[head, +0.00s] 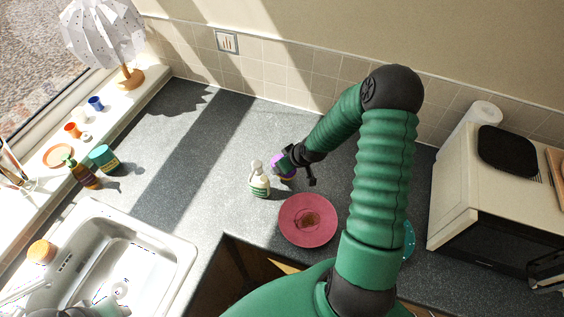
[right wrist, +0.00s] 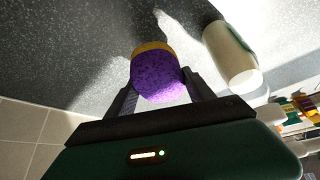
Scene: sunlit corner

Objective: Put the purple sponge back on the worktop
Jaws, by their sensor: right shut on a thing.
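The purple sponge (right wrist: 158,80), with a yellow layer on its far side, is between the two dark fingers of my right gripper (right wrist: 160,92) in the right wrist view. The gripper is shut on it. In the head view, the right gripper (head: 296,164) is over the grey worktop (head: 215,150), and the sponge (head: 281,168) shows partly behind it. The sponge is at or close to the worktop; I cannot tell whether it touches. My left gripper is not in view.
A white bottle (head: 258,184) stands just left of the sponge. A pink plate (head: 291,233) with a brown patch lies nearer me. The sink (head: 180,250) is at lower left, a microwave (head: 455,215) at right. Worktop left of the bottle is clear.

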